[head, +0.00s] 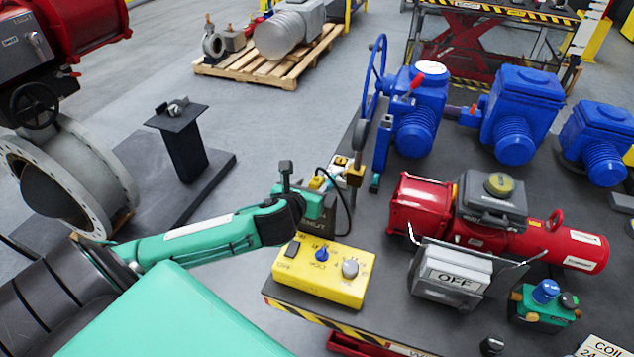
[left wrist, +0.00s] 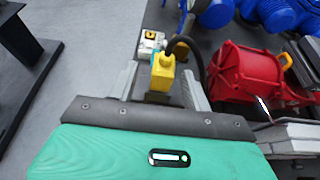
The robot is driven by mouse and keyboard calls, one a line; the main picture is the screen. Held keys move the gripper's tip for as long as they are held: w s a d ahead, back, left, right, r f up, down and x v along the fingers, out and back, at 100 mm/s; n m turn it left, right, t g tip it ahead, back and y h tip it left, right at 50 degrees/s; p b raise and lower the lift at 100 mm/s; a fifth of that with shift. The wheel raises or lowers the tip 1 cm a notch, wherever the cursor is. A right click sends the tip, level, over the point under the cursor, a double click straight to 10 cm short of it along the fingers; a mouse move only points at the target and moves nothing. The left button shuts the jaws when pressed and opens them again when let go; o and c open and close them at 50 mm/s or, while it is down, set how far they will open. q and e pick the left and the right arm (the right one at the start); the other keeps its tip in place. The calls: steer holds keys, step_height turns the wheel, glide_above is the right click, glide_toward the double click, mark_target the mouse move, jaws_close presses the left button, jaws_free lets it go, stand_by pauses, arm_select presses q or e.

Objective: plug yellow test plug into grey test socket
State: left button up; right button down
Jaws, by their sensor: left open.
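The yellow test plug (left wrist: 163,72) with its black cable shows in the left wrist view, between the two grey fingers of my left gripper (left wrist: 160,88). The fingers are apart, with a gap on each side of the plug. In the head view my left gripper (head: 316,198) is over the table's left edge, behind the yellow box, and mostly hides the plug (head: 317,183). The light grey test socket (left wrist: 151,43), with a yellow part on it, is just beyond the plug; it also shows in the head view (head: 341,161). My right gripper is not in view.
A yellow control box (head: 322,271) with knobs stands in front of my left gripper. A brass padlock (head: 355,176) hangs close to the right. A red actuator (head: 500,225), an OFF sign (head: 452,277) and several blue actuators (head: 416,100) fill the dark table (head: 385,262).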

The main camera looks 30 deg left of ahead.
mark_target(318, 181)
arm_select(q)
steer(key=shift+w+a+f, duration=0.1)
steer(key=shift+w+f, duration=0.05)
steer(key=shift+w, duration=0.25)
steer(key=p+x, duration=0.1)
steer(key=x, duration=0.1)
steer(key=p+x, duration=0.1)
steer(key=x, duration=0.1)
steer(key=shift+d, duration=0.2)
steer(key=shift+w+a+f+p, duration=0.1)
steer(key=shift+w+f+p, duration=0.15)
steer(key=shift+p, duration=0.05)
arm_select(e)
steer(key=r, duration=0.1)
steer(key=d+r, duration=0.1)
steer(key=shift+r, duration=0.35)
arm_select(q)
steer(key=c, duration=0.9)
steer(key=shift+r, duration=0.1)
jaws_close()
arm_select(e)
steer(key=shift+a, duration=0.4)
